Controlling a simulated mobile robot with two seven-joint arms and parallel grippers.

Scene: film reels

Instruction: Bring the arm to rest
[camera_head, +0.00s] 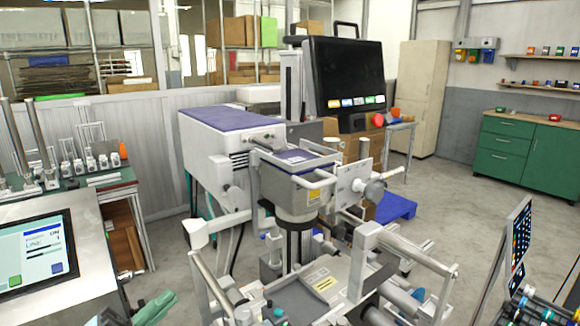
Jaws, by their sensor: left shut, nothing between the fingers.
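My left gripper (154,307) shows at the bottom edge, left of centre, with greenish fingers that lie together. It is shut and holds nothing. Most of its arm is below the picture. It appears in front of the floor, between the metal console on the left and the white machine (215,140) in the middle. I see no contact with either. My right gripper is not in view. No film reels can be made out.
A console with a lit screen (35,255) stands close at the left. The machine's tubular frame (420,257) fills the lower middle. A dark panel (520,235) stands at the right edge. Open floor (465,200) lies before the green cabinet (530,150).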

